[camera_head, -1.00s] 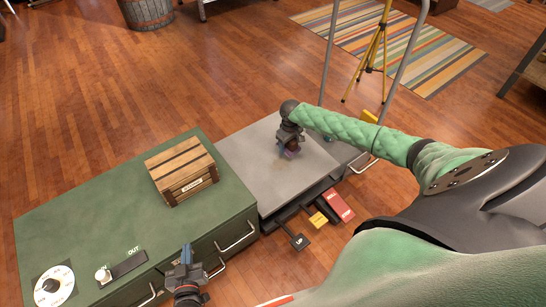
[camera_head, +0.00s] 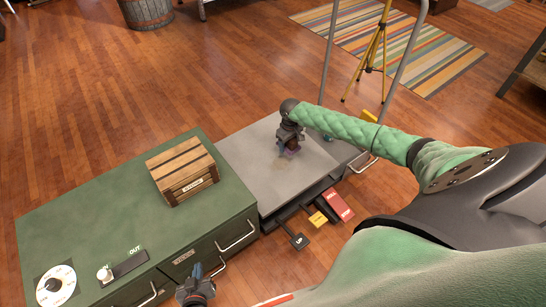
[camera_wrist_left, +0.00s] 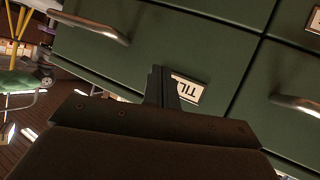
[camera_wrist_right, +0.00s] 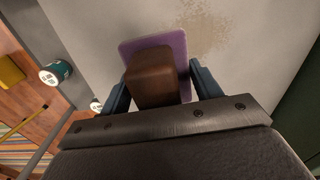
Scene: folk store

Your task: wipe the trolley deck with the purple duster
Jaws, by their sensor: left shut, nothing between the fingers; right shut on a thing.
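The trolley deck (camera_head: 262,163) is a grey flat top beside the green cabinet. My right gripper (camera_head: 287,147) is low over the deck, shut on the purple duster. In the right wrist view the duster (camera_wrist_right: 155,47) shows a purple pad under a brown block handle, with blue fingers on both sides of the block. The pad appears to lie on or just above the deck. A tan stain (camera_wrist_right: 205,28) shows on the deck beside the pad. My left gripper (camera_head: 194,270) is shut and empty in front of the cabinet drawers, by a drawer label (camera_wrist_left: 187,89).
The green cabinet (camera_head: 90,215) carries a wooden crate (camera_head: 182,172), a dial (camera_head: 56,285) and a knob. Red, yellow and black pedals (camera_head: 335,205) stick out at the trolley's front. A small teal-and-white object (camera_wrist_right: 55,72) stands near the deck's edge.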

